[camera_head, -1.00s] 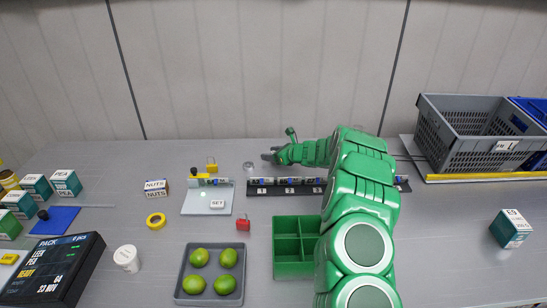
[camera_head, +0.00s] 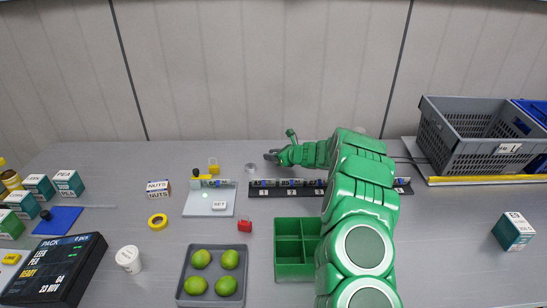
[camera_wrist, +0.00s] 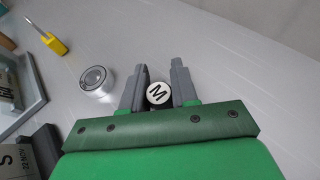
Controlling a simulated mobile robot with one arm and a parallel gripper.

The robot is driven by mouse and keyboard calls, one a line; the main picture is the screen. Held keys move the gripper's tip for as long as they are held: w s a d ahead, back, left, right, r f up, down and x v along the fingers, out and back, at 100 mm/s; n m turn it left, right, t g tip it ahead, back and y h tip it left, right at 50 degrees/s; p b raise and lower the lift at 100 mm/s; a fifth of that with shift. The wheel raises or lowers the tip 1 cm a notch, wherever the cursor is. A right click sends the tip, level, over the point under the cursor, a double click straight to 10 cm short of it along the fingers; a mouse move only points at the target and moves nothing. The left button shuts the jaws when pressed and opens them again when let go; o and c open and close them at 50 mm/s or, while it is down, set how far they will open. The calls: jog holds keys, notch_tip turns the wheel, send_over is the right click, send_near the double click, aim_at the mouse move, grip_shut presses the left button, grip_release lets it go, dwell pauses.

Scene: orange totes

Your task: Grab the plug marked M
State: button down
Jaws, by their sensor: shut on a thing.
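The plug marked M (camera_wrist: 158,94) has a white round top with a black letter M and a dark body. It sits between the two grey fingers of my gripper (camera_wrist: 158,88) in the wrist view, and the fingers are shut on it. In the head view my gripper (camera_head: 271,156) is at the back of the table, behind the black numbered rail (camera_head: 262,193). The plug is too small or hidden there to make out.
A silver ring-like part (camera_wrist: 97,79) lies just left of my gripper, with a yellow padlock (camera_wrist: 50,40) beyond it. A grey plate with a SET label (camera_head: 196,207) is left of the rail. A green divided box (camera_head: 290,271) and a lime tray (camera_head: 186,258) stand in front.

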notch_tip(320, 180, up, 3)
jog(key=shift+r, duration=0.1)
jog(key=s+d+r, duration=0.2)
jog(key=s+r, duration=0.7)
jog(key=s, duration=0.4)
jog(key=shift+s+r, duration=0.3)
jog(key=shift+s, duration=0.1)
